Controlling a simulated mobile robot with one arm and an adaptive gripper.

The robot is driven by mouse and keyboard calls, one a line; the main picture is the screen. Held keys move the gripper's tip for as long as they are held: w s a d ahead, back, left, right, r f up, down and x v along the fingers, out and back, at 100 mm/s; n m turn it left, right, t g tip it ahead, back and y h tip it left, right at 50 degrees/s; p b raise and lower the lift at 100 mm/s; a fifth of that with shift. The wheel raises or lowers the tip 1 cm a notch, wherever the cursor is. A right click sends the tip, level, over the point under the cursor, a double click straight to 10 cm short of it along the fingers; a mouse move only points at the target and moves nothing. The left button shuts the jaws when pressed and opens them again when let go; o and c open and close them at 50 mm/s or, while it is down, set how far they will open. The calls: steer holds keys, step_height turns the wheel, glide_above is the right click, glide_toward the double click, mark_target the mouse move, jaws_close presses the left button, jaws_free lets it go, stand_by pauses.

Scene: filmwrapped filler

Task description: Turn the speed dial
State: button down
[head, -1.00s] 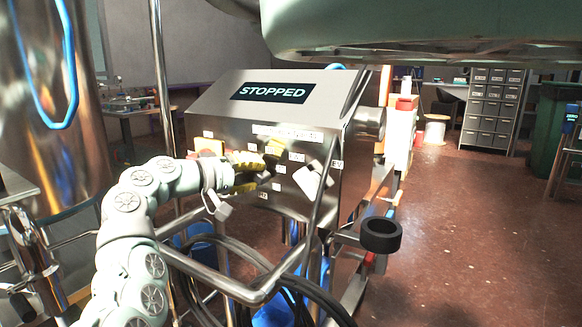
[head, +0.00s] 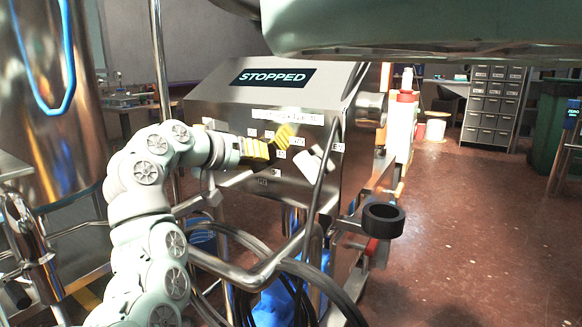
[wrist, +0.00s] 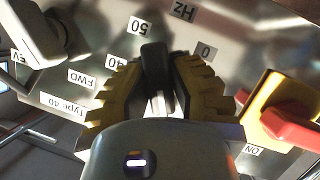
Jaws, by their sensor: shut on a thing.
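The speed dial (wrist: 156,62) is a black knob on the steel control panel, beside labels 0, 40, 50 and Hz in the wrist view. My gripper (wrist: 160,75) has ridged yellow fingers on both sides of the knob and is shut on it. In the head view my gripper (head: 272,146) reaches the panel face from the left and hides the dial. The steel control box (head: 226,112) shows STOPPED on its dark display (head: 271,77).
A red switch on a yellow plate (wrist: 288,122) sits beside the fingers in the wrist view. A pale lever-like part (wrist: 45,35) is on the other side; it also shows in the head view (head: 310,162). Cables and a steel rail (head: 270,262) lie below.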

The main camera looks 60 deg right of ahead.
stand_by(0.4)
steer(key=c, duration=0.8)
jaws_free()
steer(key=shift+d, duration=0.1)
steer(key=v, duration=1.2)
steer(key=shift+w, duration=0.1)
steer(key=shift+r, duration=0.1)
